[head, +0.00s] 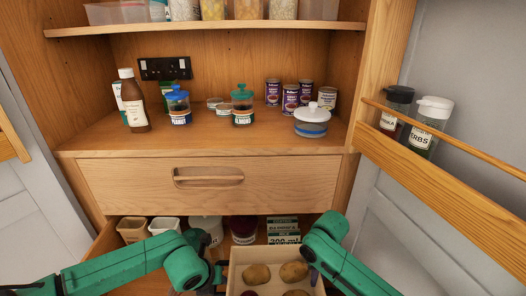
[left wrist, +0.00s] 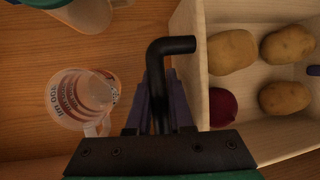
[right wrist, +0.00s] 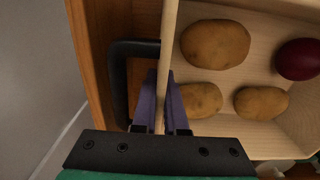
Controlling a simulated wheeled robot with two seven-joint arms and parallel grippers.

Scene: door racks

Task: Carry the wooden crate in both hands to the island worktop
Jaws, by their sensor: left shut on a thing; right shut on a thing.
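The pale wooden crate (head: 236,272) is at the bottom middle of the head view, with several potatoes and a dark red onion inside. Its wall also shows in the left wrist view (left wrist: 204,95) and the right wrist view (right wrist: 168,40). A black handle is on each end. My left gripper (head: 220,278) is shut on the left handle (left wrist: 158,75). My right gripper (head: 312,268) is shut at the right end, with the crate's wall between its fingers and the black handle (right wrist: 119,80) beside them. I cannot tell whether the crate is lifted. The island worktop is not in view.
The crate is at an open lower drawer of the larder, holding tubs (head: 132,229) and boxes (head: 283,228). A clear measuring jug (left wrist: 82,98) stands close to the crate's left side. An open door with a jar rack (head: 450,165) is at right. A closed drawer (head: 210,185) is above.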

